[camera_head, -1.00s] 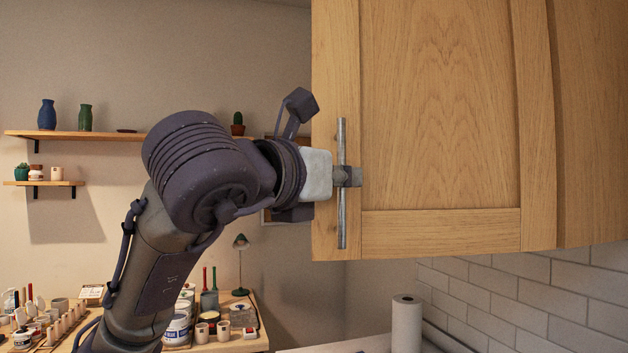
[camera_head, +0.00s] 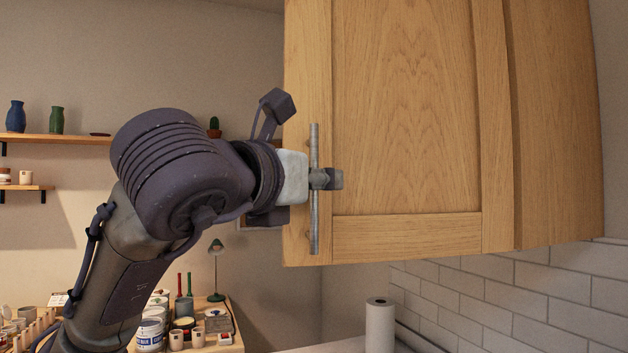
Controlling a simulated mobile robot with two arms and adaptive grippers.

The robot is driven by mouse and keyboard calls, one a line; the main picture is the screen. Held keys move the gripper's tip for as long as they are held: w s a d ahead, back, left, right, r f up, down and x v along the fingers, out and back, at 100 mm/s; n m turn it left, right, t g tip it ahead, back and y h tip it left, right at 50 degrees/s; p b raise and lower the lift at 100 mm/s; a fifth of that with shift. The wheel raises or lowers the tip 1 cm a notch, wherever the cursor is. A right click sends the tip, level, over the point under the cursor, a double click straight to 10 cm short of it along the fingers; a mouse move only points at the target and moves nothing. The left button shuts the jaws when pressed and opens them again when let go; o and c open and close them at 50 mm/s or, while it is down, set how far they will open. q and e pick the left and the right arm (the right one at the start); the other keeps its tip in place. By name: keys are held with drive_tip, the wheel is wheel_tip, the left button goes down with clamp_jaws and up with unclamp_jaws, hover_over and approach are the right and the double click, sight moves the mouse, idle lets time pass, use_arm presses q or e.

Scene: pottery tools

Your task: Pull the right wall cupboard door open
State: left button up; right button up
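The wooden wall cupboard door (camera_head: 405,110) fills the upper right of the head view. A vertical metal bar handle (camera_head: 314,235) is mounted near its left edge. My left gripper (camera_head: 325,179) reaches in from the left at the handle's middle. Its fingers are closed around the bar, with the tips showing on the right side of it. I cannot clearly tell whether the door stands ajar, as no cupboard interior shows. My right gripper is not in view.
More cupboard woodwork (camera_head: 555,130) lies right of the door. Below are a white tiled wall (camera_head: 530,285) and a paper towel roll (camera_head: 380,325). A cluttered workbench (camera_head: 225,345) with a lamp (camera_head: 216,270) and a shelf (camera_head: 70,139) with vases stand behind my arm.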

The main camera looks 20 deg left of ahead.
use_arm(q)
drive_tip(key=shift+f, duration=0.1)
drive_tip(key=s+a, duration=0.1)
drive_tip(key=s, duration=1.1)
drive_tip(key=shift+a, duration=0.35)
drive_tip(key=shift+w, duration=0.1)
